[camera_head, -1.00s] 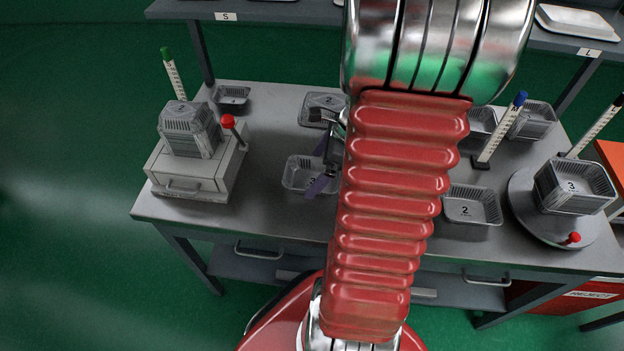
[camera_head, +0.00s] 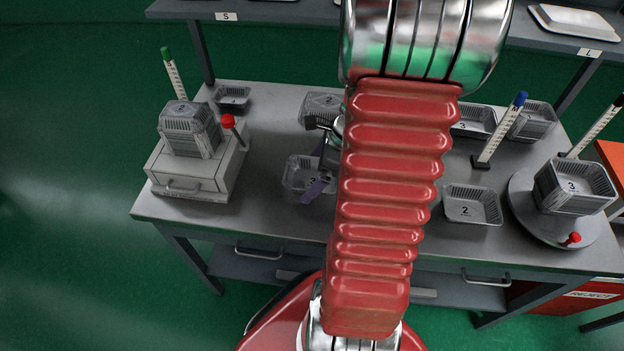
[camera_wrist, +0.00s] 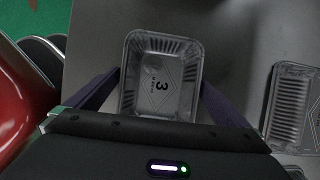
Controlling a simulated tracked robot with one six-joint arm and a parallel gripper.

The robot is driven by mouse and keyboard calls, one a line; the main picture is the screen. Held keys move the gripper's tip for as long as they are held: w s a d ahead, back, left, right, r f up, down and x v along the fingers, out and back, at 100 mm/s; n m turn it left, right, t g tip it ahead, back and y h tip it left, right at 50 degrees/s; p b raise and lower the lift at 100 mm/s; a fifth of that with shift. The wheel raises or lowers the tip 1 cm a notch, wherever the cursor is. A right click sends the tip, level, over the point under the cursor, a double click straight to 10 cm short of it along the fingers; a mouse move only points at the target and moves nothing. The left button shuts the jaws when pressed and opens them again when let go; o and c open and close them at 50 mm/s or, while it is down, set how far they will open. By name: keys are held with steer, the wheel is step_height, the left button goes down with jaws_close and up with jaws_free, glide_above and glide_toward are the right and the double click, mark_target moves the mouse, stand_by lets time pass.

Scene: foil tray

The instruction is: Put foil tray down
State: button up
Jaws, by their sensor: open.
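A clear foil tray (camera_head: 297,173) marked 3 rests on the bench, left of my arm in the head view. In the wrist view this tray (camera_wrist: 160,62) lies upright between the two purple fingers of my gripper (camera_wrist: 160,82). The fingers are spread, one on each side, with a narrow gap to the walls. In the head view my gripper (camera_head: 319,168) is at the tray's right side, and my arm hides part of it. The gripper is open and holds nothing.
Another tray (camera_head: 318,103) is just behind, also at the right in the wrist view (camera_wrist: 293,105). A grey box (camera_head: 197,174) with stacked trays (camera_head: 188,128) stands left. A tray marked 2 (camera_head: 472,207) and a round turntable (camera_head: 525,207) are right.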

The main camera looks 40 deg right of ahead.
steer(key=shift+f, duration=0.25)
steer(key=shift+c, duration=0.5)
steer(key=c, duration=0.8)
step_height(320, 180, up, 10)
steer(key=shift+r, duration=0.25)
stand_by(0.7)
